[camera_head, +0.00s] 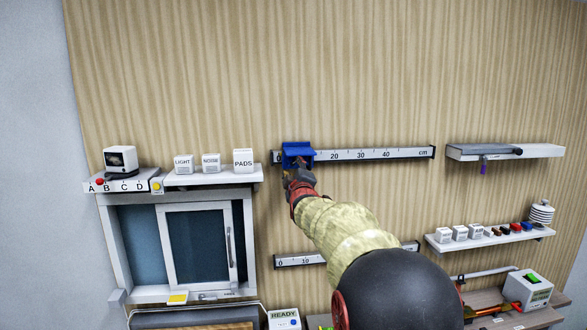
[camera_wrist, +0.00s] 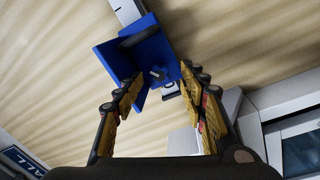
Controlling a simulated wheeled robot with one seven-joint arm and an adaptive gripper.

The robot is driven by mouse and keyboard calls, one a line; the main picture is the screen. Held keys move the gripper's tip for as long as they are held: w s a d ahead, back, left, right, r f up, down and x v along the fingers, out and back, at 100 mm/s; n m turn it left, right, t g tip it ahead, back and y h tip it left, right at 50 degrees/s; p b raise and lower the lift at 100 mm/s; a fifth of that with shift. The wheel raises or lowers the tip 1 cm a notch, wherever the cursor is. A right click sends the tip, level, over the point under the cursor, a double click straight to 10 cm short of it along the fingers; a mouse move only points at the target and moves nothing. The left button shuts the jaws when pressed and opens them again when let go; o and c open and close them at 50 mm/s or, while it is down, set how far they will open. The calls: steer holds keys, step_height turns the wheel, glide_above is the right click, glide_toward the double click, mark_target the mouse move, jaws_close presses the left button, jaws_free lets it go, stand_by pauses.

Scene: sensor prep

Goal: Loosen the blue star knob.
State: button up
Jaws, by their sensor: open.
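A blue carriage (camera_head: 298,149) sits near the left end of the upper ruler rail (camera_head: 400,154) on the wall. In the wrist view the blue carriage (camera_wrist: 118,62) shows as an angled blue bracket. A small dark grey piece (camera_wrist: 157,74) stands out from it; I cannot tell whether this is part of the knob, and no star shape is clear. My gripper (camera_head: 296,172) is just below the carriage in the head view and covers its lower part. In the wrist view my gripper (camera_wrist: 162,88) is open, its yellow-padded fingers on either side of the space before the carriage, with nothing between the pads.
A lower rail (camera_head: 300,261) is partly behind my arm. Left are a shelf with boxes (camera_head: 208,176) and a sliding-window cabinet (camera_head: 198,245). Right are a grey shelf (camera_head: 505,152) and a shelf of small items (camera_head: 490,237). The wall above the upper rail is clear.

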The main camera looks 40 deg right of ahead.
mark_target(292, 163)
steer(key=shift+v, duration=2.95)
steer(key=shift+f, duration=0.1)
steer(key=shift+w+d+r+m+y+p, duration=0.2)
steer(key=shift+w+d+m+y+p, duration=0.25)
steer(key=shift+w+d+m+p, duration=1.15)
steer(key=shift+w+r+m+y+p, duration=0.2)
steer(key=shift+w+m+y+p, duration=0.5)
steer(key=shift+m, duration=1.95)
steer(key=shift+w+d+r+m+y+p, duration=0.2)
steer(key=shift+w+d+m+p, duration=0.95)
steer(key=shift+m, duration=1)
steer(key=shift+w+a, duration=0.15)
steer(key=shift+a, duration=0.2)
steer(key=shift+c, duration=1.3)
